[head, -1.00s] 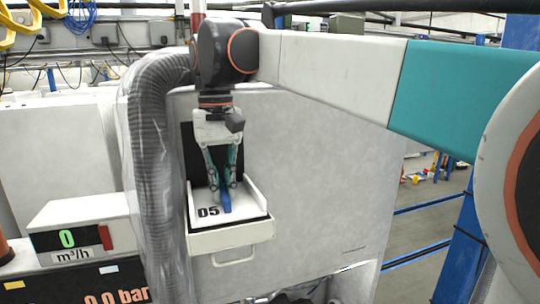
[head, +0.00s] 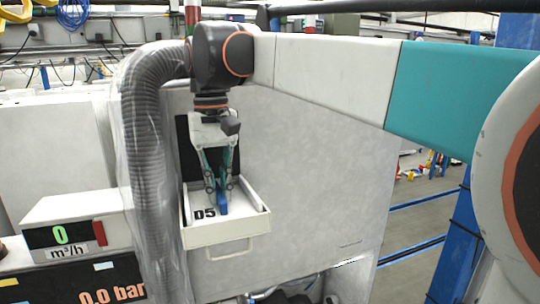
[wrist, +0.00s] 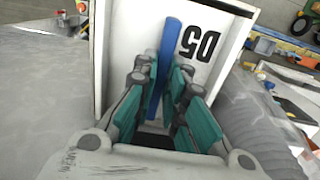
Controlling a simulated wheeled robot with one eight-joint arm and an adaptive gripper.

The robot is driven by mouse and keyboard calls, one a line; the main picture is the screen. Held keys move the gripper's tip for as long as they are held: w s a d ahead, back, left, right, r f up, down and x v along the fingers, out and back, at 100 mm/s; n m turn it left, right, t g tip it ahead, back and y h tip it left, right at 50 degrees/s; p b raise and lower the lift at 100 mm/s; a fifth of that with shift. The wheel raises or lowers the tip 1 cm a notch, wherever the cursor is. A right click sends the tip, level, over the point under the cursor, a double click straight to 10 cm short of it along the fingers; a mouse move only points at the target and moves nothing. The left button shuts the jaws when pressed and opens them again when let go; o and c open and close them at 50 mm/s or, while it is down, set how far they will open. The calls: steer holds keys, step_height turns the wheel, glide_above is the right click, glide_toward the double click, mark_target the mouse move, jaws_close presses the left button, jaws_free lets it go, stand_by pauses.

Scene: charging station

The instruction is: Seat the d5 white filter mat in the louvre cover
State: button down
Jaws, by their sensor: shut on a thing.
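The white filter mat (head: 203,223), marked D5, lies inside the raised rim of the cream louvre cover (head: 240,228), which juts from a grey cabinet. My gripper (head: 222,192) points down over the mat, shut on its upright blue strip (head: 223,208). In the wrist view the mat (wrist: 223,35) shows its D5 mark, and the blue strip (wrist: 170,50) runs between the teal fingers of my gripper (wrist: 160,88). The cover's pale rim (wrist: 99,70) shows along the left. My fingers hide part of the mat, and I cannot tell whether it lies fully flat.
A ribbed grey hose (head: 147,150) in clear wrap stands close left of the cover. A flow display (head: 70,240) stands farther left. The grey cabinet face (head: 310,165) right of the cover is bare.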

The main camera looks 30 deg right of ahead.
steer(key=shift+s+f, duration=0.15)
steer(key=shift+f, duration=0.25)
steer(key=c, duration=1.6)
jaws_free()
steer(key=shift+o, duration=0.2)
step_height(320, 180, up, 12)
steer(key=shift+w, duration=0.45)
